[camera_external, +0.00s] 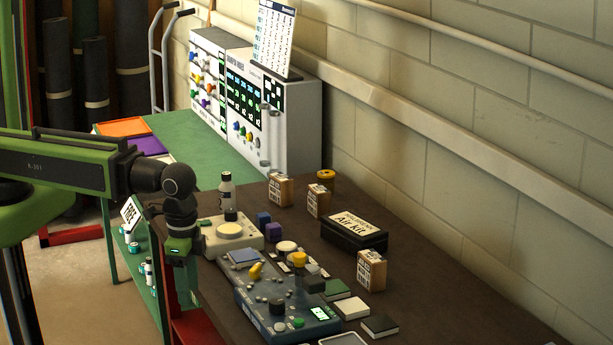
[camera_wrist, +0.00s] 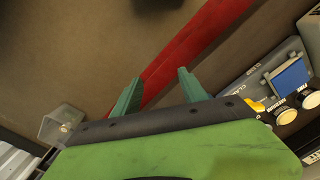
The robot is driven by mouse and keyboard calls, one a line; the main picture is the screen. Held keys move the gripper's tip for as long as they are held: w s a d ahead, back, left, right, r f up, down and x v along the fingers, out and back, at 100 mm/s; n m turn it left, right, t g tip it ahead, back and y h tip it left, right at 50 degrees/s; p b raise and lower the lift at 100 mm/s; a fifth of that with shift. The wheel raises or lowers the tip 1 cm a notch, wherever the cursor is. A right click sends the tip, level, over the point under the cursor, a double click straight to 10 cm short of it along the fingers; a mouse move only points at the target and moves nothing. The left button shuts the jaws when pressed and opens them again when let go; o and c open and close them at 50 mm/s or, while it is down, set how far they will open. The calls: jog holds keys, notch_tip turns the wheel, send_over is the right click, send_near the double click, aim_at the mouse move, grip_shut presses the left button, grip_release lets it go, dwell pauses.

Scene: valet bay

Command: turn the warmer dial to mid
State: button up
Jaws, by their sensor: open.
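A blue-grey control console (camera_external: 250,296) lies on the dark bench, with several knobs, including a yellow lever-like knob (camera_external: 256,270) and a yellow round knob (camera_external: 298,259). I cannot tell which of these controls is the warmer dial. My gripper (camera_external: 181,254) hangs beside the bench's left edge, left of the console and apart from it. In the wrist view my gripper (camera_wrist: 160,74) is open and empty over a red bar. Part of the console (camera_wrist: 258,78) shows at the right, with a blue square pad (camera_wrist: 290,77).
A black kit box (camera_external: 354,234), small labelled boxes (camera_external: 280,190) and a bottle (camera_external: 227,190) stand on the dark bench (camera_external: 425,270). A white panelled cabinet (camera_external: 290,130) stands behind on a green table. A red frame (camera_external: 190,328) runs below my gripper. The wall bounds the right.

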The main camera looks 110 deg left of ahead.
jog(key=w+a+n+y, duration=0.1)
jog(key=a+n, duration=0.2)
jog(key=n, duration=0.3)
notch_tip(320, 180, up, 17)
jog(key=n+g+y+p, duration=0.2)
jog(key=n+y+p, duration=0.1)
jog(key=n+p, duration=1.15)
send_over(230, 210)
jog(key=w+d, duration=0.3)
jog(key=d, duration=0.4)
jog(key=b+x, duration=0.5)
jog(key=x, duration=0.1)
jog(key=b+x, duration=0.5)
jog(key=x, duration=0.1)
jog(key=b+x, duration=0.6)
jog(key=shift+w+f, duration=0.15)
jog(key=shift+w, duration=0.15)
grip_shut()
